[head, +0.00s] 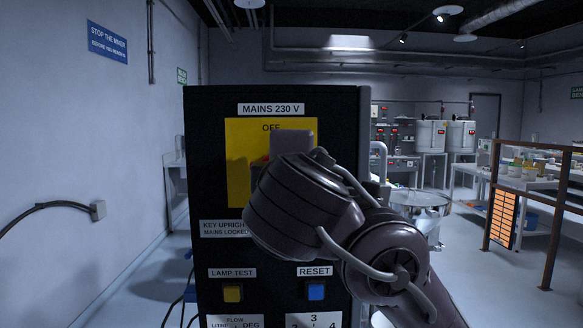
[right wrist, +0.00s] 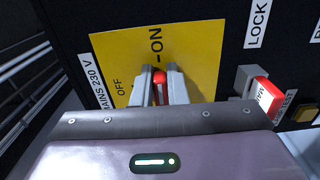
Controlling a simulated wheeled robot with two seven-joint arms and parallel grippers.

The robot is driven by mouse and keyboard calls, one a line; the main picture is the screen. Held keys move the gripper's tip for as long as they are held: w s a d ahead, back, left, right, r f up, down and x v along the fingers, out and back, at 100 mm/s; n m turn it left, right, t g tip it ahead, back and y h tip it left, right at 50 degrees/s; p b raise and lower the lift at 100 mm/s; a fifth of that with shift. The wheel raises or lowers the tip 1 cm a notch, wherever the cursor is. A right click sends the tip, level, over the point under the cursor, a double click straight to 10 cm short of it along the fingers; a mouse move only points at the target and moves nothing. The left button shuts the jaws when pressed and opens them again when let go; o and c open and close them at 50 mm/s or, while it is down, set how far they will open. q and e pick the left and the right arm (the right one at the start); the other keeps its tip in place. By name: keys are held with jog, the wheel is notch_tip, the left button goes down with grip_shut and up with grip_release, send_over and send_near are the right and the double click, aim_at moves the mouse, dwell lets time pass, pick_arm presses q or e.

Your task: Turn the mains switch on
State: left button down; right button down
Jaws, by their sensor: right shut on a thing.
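The mains switch has a yellow plate (head: 238,150) on the black panel, marked OFF at the top in the head view. The plate (right wrist: 115,60) also shows ON in the right wrist view. My right gripper (right wrist: 160,84) is at the plate, its two grey fingers shut on the red switch handle (right wrist: 160,94). The handle's end lies between the fingertips, near the ON mark; its exact angle is hard to tell. In the head view my right wrist hides most of the handle. My left gripper is not in view.
A grey block (right wrist: 245,80) with a red tag (right wrist: 268,96) sticks out by the LOCK label. Below the switch are a yellow lamp test button (head: 232,293) and a blue reset button (head: 316,291). A wall stands to the left; a railing (head: 503,215) and benches stand to the right.

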jog(key=c, duration=1.5)
grip_release()
jog(key=shift+a+f, duration=0.15)
jog(key=shift+a, duration=0.15)
jog(key=shift+o, duration=0.3)
jog(key=shift+w+a, duration=0.1)
jog(key=shift+a, duration=0.2)
jog(key=s+b, duration=0.1)
jog(key=s, duration=0.6)
jog(key=shift+s, duration=0.4)
